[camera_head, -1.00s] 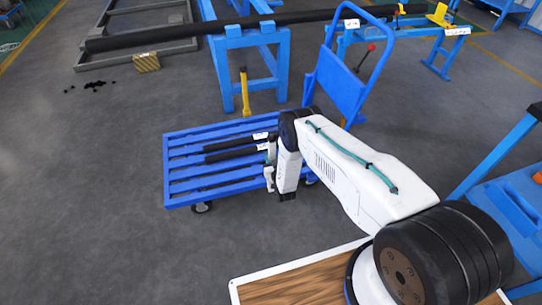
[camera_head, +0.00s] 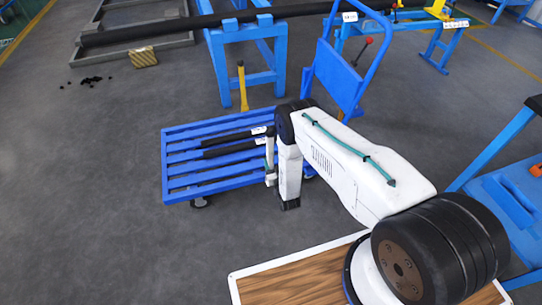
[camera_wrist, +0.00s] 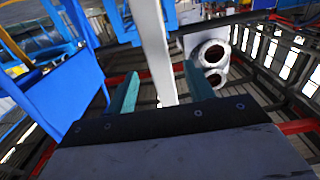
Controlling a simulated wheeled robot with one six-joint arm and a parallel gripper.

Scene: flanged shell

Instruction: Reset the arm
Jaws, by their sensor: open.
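My arm (camera_head: 350,165) reaches from the lower right toward the blue slatted cart (camera_head: 185,178), with its wrist part hanging down in front of the cart's right end. My gripper (camera_wrist: 160,88) shows in the wrist view as two teal fingers spread wide apart. Nothing is held between them; a pale post behind shows through the gap. In the head view the fingers are hard to make out. Two black bars (camera_head: 228,141) with white labels lie on the cart, close to the left of my wrist.
The cart's upright blue handle panel (camera_head: 336,82) stands behind my arm. A blue trestle (camera_head: 243,60) holds a long black pipe (camera_head: 150,34) at the back. A yellow post (camera_head: 242,88) stands behind the cart. Blue equipment (camera_head: 505,200) is at the right.

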